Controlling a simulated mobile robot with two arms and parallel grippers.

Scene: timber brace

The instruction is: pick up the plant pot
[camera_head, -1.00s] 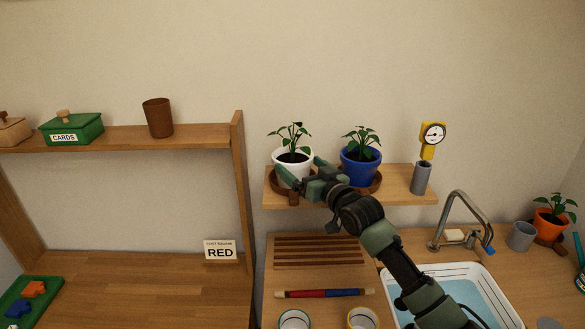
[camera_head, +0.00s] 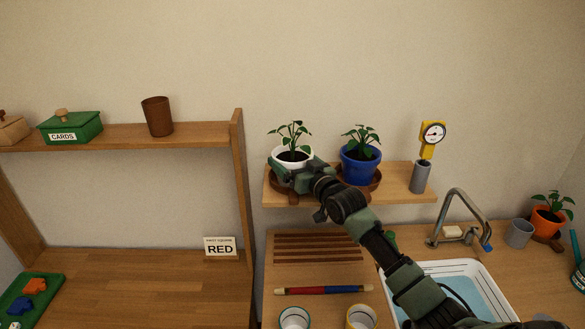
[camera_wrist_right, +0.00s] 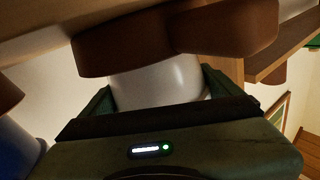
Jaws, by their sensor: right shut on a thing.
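The white plant pot (camera_head: 293,159) with a green leafy plant stands on the small wall shelf, at the left, on a brown saucer. My right gripper (camera_head: 293,173) is shut on the white pot, with its fingers on either side. In the right wrist view the white pot (camera_wrist_right: 155,84) sits between the two fingers, and the brown saucer (camera_wrist_right: 125,55) shows beside it. A blue pot (camera_head: 360,166) with a plant stands to the right on the same shelf. An orange pot (camera_head: 548,223) with a plant is at the far right. My left gripper is not in view.
A yellow gauge (camera_head: 431,137) stands in a grey holder (camera_head: 421,177) on the right of the shelf (camera_head: 402,183). A wooden upright (camera_head: 239,180) is close on the left. Below are a slatted rack (camera_head: 318,247), a sink (camera_head: 470,273) and a faucet (camera_head: 458,205).

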